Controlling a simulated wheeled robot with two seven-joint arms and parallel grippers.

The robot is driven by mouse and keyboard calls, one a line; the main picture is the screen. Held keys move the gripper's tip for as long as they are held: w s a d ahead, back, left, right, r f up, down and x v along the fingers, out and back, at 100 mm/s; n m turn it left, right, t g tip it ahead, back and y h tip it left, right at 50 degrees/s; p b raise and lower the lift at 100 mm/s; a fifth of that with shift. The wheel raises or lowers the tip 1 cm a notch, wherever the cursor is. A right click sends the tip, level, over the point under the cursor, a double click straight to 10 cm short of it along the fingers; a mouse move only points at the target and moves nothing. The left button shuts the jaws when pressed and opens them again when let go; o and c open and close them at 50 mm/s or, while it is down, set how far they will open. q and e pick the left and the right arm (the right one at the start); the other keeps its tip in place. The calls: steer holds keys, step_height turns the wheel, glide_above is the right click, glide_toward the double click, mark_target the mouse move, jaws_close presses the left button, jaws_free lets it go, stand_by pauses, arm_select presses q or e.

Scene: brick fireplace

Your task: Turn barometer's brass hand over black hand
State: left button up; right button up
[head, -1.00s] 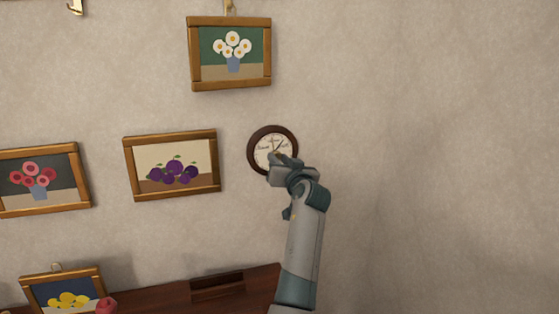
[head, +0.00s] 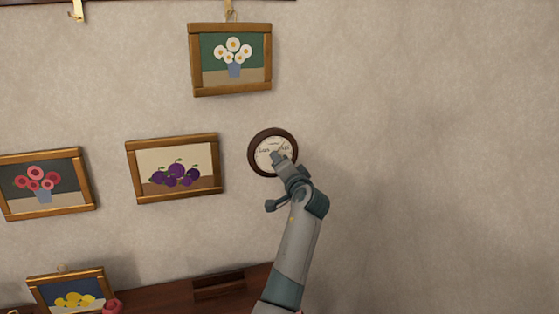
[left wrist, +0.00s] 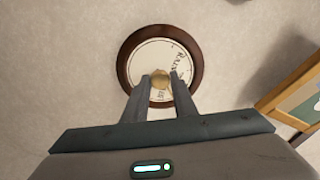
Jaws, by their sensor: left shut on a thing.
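The round barometer hangs on the wall, with a dark brown rim (head: 251,155) and a cream dial (head: 266,145) lettered in black. In the head view a thin dark line runs up and right on the dial, but I cannot tell which hand it is. My left gripper (head: 279,157) is in front of the dial's lower middle and hides part of it. In the left wrist view its two fingers (left wrist: 160,82) are shut on the brass knob (left wrist: 160,77) at the dial's centre. The brass and black hands cannot be told apart there. My right gripper is not in view.
Framed pictures hang near the barometer: plums (head: 173,169) to its left, white flowers (head: 232,61) above left, pink flowers (head: 42,184) far left. A lemon picture (head: 72,291) is at lower left. A dark wooden surface (head: 180,300) lies below. The wall to the right is bare.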

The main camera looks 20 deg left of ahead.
arm_select(q)
steer(key=shift+m, duration=0.3)
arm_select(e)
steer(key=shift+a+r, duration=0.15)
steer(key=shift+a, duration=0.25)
arm_select(q)
steer(key=o, duration=1)
steer(key=shift+o, duration=0.2)
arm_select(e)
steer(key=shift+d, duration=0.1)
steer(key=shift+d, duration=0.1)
